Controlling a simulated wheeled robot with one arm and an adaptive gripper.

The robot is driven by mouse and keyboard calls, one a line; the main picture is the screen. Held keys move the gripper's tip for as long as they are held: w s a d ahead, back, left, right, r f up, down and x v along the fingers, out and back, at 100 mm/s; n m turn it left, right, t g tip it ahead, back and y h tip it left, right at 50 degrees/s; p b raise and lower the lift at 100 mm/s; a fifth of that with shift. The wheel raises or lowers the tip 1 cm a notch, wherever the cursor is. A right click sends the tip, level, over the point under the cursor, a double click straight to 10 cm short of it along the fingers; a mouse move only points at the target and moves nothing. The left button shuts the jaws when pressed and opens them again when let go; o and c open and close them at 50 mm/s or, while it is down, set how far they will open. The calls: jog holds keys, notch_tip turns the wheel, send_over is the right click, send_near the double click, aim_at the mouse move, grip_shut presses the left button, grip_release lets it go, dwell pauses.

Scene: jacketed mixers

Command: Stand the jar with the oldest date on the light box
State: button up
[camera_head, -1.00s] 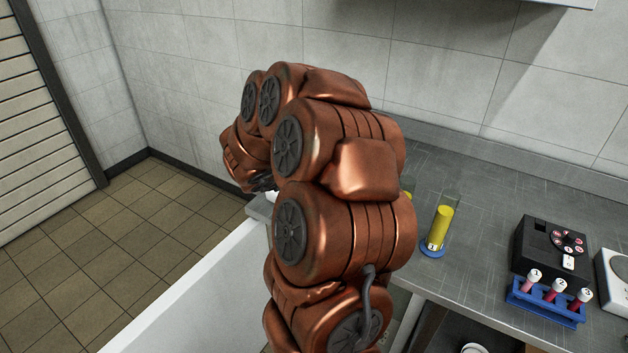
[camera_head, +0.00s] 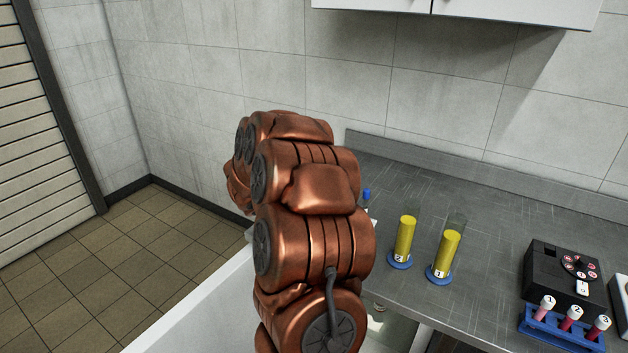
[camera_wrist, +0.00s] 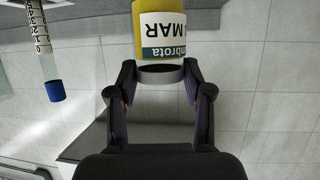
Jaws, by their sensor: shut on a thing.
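In the wrist view my gripper (camera_wrist: 160,95) is shut on a jar (camera_wrist: 163,22) with yellow contents and a grey lid. The jar's label (camera_wrist: 167,35) has a white part reading "MAR" and a dark green band ending in "mbrota". The lettering is upside down in this view, and the rest of the label is cut off. The jar's far end is out of frame. In the head view my arm hides the gripper and the jar. I cannot make out the light box or other dated jars.
Two cylinders of yellow liquid (camera_head: 405,240) (camera_head: 445,254) stand on the grey counter (camera_head: 490,240). A blue-capped tube (camera_wrist: 55,90) is left of the jar in the wrist view. A black device (camera_head: 558,278) and a blue rack of vials (camera_head: 562,326) are at right. A wall cabinet (camera_head: 530,8) hangs above.

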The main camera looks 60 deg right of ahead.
jog(key=shift+w+d+f+p, duration=0.6)
jog(key=shift+w+d+f, duration=0.1)
jog(key=shift+w+d, duration=0.4)
jog(key=shift+w+d+f+p, duration=0.6)
jog(key=shift+w+d+f, duration=0.15)
jog(key=shift+w+d, duration=0.4)
jog(key=shift+w+d+f+p, duration=0.6)
jog(key=shift+w+d+f, duration=0.1)
jog(key=shift+w+d, duration=0.4)
jog(key=shift+f, duration=0.2)
jog(key=o, duration=1.3)
jog(key=shift+c, duration=0.2)
